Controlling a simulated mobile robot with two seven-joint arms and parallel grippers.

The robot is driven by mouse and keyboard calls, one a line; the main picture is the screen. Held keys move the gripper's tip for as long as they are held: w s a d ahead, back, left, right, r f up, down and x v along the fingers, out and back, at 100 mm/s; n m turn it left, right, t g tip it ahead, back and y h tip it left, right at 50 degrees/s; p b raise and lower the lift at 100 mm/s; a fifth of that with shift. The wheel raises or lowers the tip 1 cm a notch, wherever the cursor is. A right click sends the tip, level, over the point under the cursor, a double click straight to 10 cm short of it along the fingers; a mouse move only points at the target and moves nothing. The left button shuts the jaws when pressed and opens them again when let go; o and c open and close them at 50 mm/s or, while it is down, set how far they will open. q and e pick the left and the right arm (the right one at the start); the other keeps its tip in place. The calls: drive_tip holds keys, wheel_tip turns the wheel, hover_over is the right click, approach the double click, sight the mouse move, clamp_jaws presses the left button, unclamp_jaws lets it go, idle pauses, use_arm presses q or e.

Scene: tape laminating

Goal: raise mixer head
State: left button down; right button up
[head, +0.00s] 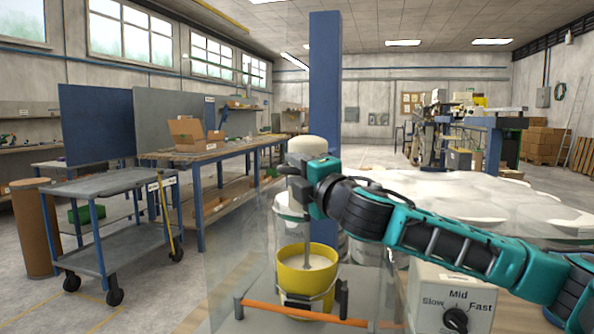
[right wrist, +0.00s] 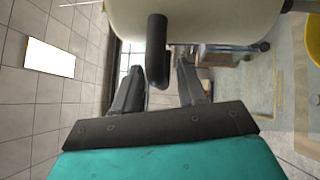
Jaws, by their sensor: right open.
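The cream mixer head (head: 307,145) stands in the middle of the head view, partly hidden by my right gripper. A shaft (head: 307,246) runs down from it into a yellow bowl (head: 293,264) with pale contents. My right gripper (head: 285,178) is at the mixer head. In the right wrist view, its open fingers (right wrist: 160,84) stand on either side of a black handle (right wrist: 157,38) below the cream head (right wrist: 225,18). I cannot tell whether either finger touches the handle. The yellow bowl shows at the right edge (right wrist: 314,45). My left gripper is not in view.
A clear guard (head: 245,265) with an orange bar (head: 300,313) surrounds the bowl. A control box (head: 430,285) with a speed dial (head: 455,320) stands to the right, under my right arm. White round pieces (head: 500,195) lie behind. A blue post (head: 325,80) rises behind the mixer.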

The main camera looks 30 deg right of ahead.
drive_tip(key=shift+w, duration=0.15)
clamp_jaws()
idle(0.4)
